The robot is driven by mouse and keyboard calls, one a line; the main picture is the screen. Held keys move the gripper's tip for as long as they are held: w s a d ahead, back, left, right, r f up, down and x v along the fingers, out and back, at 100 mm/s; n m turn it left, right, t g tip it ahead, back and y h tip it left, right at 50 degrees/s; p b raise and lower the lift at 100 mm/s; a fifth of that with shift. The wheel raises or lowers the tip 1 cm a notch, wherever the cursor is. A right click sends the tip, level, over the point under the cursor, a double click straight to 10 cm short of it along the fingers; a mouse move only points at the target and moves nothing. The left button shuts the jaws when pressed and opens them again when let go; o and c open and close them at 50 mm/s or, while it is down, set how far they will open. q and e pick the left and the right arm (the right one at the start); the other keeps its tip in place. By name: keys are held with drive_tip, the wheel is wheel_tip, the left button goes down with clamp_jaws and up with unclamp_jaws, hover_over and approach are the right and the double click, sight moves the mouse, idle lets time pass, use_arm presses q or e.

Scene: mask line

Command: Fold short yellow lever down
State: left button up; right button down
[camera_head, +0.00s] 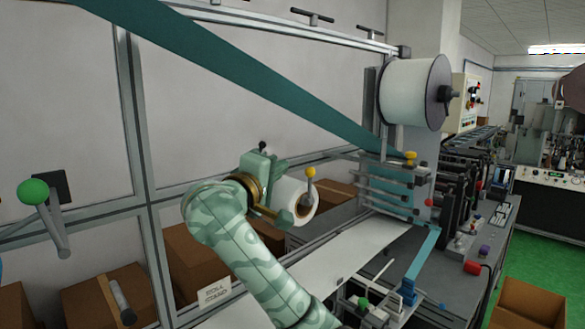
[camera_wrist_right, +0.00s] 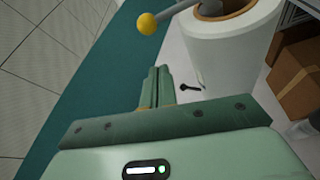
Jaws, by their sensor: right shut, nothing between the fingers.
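The short yellow lever is a grey stem with a yellow ball (camera_head: 310,172), standing upright in front of a white roll in the head view. In the right wrist view its yellow ball (camera_wrist_right: 147,23) shows at the top, with the stem running right toward the white roll. My right gripper (camera_wrist_right: 157,72) is shut and empty, its fingers pointing toward the lever but apart from it. In the head view my right gripper is just left of the lever, and its fingertips are hard to make out. My left gripper is in neither view.
The white roll (camera_head: 291,198) is close behind the lever. A teal web (camera_head: 240,75) slants across the upper middle. Another yellow knob (camera_head: 410,155) is on the machine at right. A green-ball lever (camera_head: 33,192) is at far left. Cardboard boxes (camera_head: 196,262) stand behind my arm.

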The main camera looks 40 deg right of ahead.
sight(310, 186)
drive_tip(key=shift+s+d+f+p, duration=0.15)
drive_tip(key=shift+s+d, duration=0.3)
drive_tip(key=shift+s, duration=0.2)
drive_tip(key=shift+s+d+f+p, duration=0.15)
drive_tip(key=shift+s+d, duration=0.25)
drive_tip(key=shift+s, duration=0.2)
